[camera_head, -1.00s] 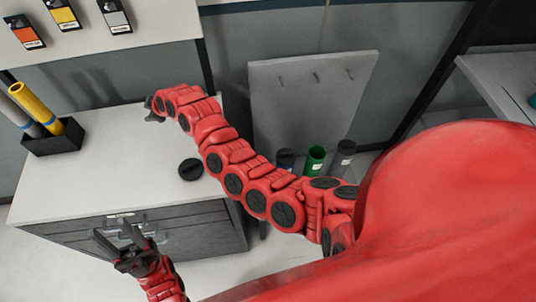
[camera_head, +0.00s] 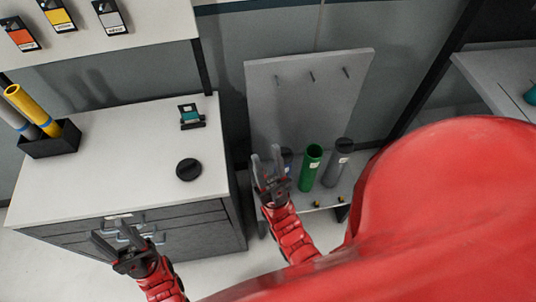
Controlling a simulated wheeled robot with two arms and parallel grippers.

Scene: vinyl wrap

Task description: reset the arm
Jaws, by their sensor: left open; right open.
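My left gripper (camera_head: 118,244) is at the lower left, in front of the drawer cabinet, with its two dark fingers spread and nothing between them. My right gripper (camera_head: 265,168) is raised near the middle of the view, in front of the grey pegboard stand. Its fingers point up and are apart, with nothing held. Behind its fingers a dark blue-topped roll (camera_head: 287,155) is partly hidden. I cannot tell whether the gripper touches anything.
The white cabinet top (camera_head: 110,150) bears a black round object (camera_head: 188,169), a small teal-and-black item (camera_head: 191,116) and a black holder (camera_head: 50,141) with yellow and grey rolls. A green roll (camera_head: 311,168) and a grey roll (camera_head: 338,163) stand on the stand's lower shelf.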

